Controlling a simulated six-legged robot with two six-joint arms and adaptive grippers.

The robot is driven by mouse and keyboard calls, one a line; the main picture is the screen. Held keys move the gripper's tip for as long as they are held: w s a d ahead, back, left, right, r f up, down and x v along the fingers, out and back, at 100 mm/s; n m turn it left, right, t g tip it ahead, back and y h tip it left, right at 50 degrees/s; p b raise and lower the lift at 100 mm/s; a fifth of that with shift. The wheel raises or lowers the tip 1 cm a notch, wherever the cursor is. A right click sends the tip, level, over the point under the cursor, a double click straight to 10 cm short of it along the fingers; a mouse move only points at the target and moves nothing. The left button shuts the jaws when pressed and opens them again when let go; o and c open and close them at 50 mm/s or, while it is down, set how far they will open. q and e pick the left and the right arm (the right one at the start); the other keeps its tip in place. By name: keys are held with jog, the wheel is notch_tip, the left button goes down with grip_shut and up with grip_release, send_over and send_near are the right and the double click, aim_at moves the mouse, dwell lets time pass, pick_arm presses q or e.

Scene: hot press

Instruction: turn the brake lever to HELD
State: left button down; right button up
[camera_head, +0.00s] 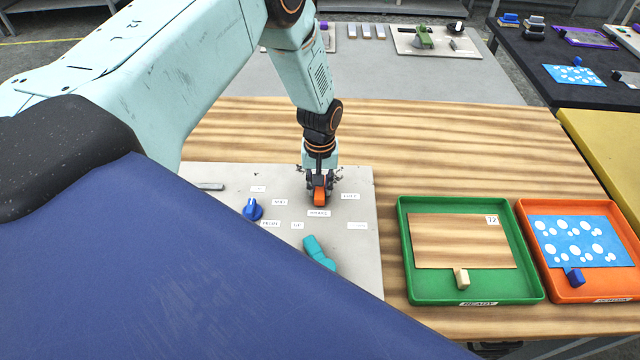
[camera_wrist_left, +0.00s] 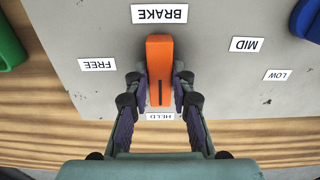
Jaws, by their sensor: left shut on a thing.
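The orange brake lever (camera_head: 320,198) stands on a light grey panel (camera_head: 365,235), above the BRAKE label (camera_head: 318,212) in the head view. In the left wrist view the lever (camera_wrist_left: 159,60) lies in line between the BRAKE label (camera_wrist_left: 159,14) and the HELD label (camera_wrist_left: 160,116). Its dark line is at the HELD end. The FREE label (camera_wrist_left: 97,65) is off to its side. My left gripper (camera_head: 320,184) is shut on the lever, with one finger on each side in the left wrist view (camera_wrist_left: 160,82). My right gripper is not in view.
A blue knob (camera_head: 253,209) and a teal handle (camera_head: 319,252) are on the same panel. A green tray (camera_head: 408,290) and an orange tray (camera_head: 530,235) stand to the right. The striped wooden table behind the trays is clear.

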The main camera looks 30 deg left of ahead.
pick_arm(q)
jog(key=shift+w+a+r, duration=0.1)
jog(key=shift+w+r, duration=0.15)
jog(key=shift+w, duration=0.15)
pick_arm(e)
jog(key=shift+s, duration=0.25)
pick_arm(q)
jog(key=c, duration=1.5)
grip_release()
jog(key=o, duration=0.4)
jog(key=shift+s+f, duration=0.15)
jog(key=shift+s, duration=0.1)
jog(key=shift+c, duration=0.2)
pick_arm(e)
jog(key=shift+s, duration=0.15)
pick_arm(q)
jog(key=shift+r, duration=0.35)
notch_tip(320, 180, up, 7)
jog(key=shift+r, duration=0.15)
